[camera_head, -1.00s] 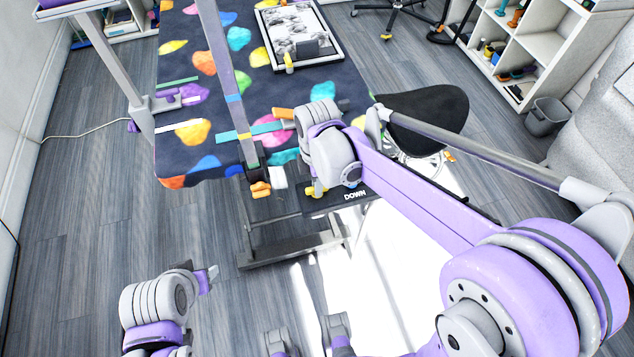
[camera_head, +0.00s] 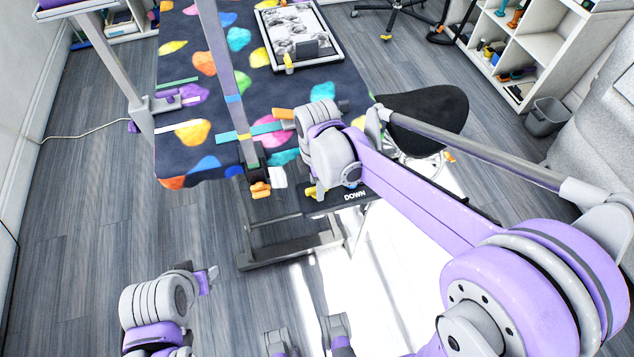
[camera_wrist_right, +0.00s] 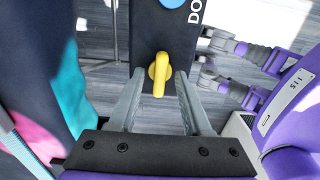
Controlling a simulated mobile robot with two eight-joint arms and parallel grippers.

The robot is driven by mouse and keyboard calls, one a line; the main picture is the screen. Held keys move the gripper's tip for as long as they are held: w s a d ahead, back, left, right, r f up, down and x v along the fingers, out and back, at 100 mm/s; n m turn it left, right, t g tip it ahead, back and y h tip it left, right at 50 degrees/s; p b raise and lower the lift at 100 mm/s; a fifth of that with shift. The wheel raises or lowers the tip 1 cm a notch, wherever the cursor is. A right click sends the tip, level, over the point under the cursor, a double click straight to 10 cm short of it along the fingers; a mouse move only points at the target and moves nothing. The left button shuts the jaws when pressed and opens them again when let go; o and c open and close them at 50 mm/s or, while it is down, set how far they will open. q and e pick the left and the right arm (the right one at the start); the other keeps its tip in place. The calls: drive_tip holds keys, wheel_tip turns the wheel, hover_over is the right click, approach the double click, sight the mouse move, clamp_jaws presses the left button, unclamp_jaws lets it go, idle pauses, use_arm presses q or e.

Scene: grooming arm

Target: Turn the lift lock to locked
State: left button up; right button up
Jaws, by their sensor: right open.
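The lift lock appears as a yellow lever (camera_wrist_right: 159,75) on a black panel (camera_wrist_right: 166,28) in the right wrist view. Its handle points down in that picture, toward my palm. My right gripper (camera_wrist_right: 160,82) is open, with one finger on each side of the lever and visible gaps between. In the head view, the black panel (camera_head: 340,202) reads "DOWN", and a bit of yellow (camera_head: 312,191) shows at its left. My right wrist hides much of that area. My left gripper (camera_head: 206,279) is at lower left, away from the panel; its finger opening is unclear.
The grooming table (camera_head: 185,70) has a dark, colour-spotted top and an upright post (camera_head: 222,75). A black stool seat (camera_head: 435,112) stands right of the table.

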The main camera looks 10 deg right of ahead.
wheel_tip(320, 180, up, 11)
drive_tip(key=p, duration=0.1)
idle(0.4)
drive_tip(key=shift+f, duration=0.1)
idle(0.3)
drive_tip(key=s+d+f+m+t+p, duration=0.1)
drive_tip(key=s+d+f+m+t, duration=0.1)
drive_tip(key=s+m, duration=0.5)
drive_tip(key=s+d+f+m+t+p, duration=0.2)
drive_tip(key=s+m, duration=0.5)
drive_tip(key=m, duration=0.4)
drive_tip(key=d+t, duration=0.1)
drive_tip(key=d, duration=0.1)
drive_tip(key=shift+d+f+m+p, duration=0.2)
drive_tip(key=shift+d+m+p, duration=0.1)
drive_tip(key=shift+d, duration=0.1)
